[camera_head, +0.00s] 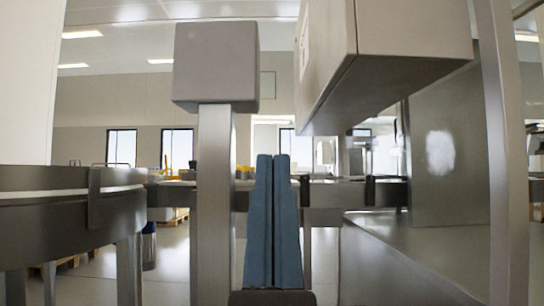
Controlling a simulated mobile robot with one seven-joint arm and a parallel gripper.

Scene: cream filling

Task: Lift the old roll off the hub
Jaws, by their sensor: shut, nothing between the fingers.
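My gripper (273,160) stands upright at the lower middle of the head view, its two long blue fingers pressed together with nothing between them. I cannot make out the old roll or the hub in this view. The gripper appears in front of a conveyor that runs across the background, and I see no contact with anything.
A grey box on a metal post (214,190) stands just left of my gripper. A large beige cabinet (420,30) hangs at upper right, above a steel surface (395,265). A curved conveyor (60,230) fills the left. A metal upright (503,150) stands far right.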

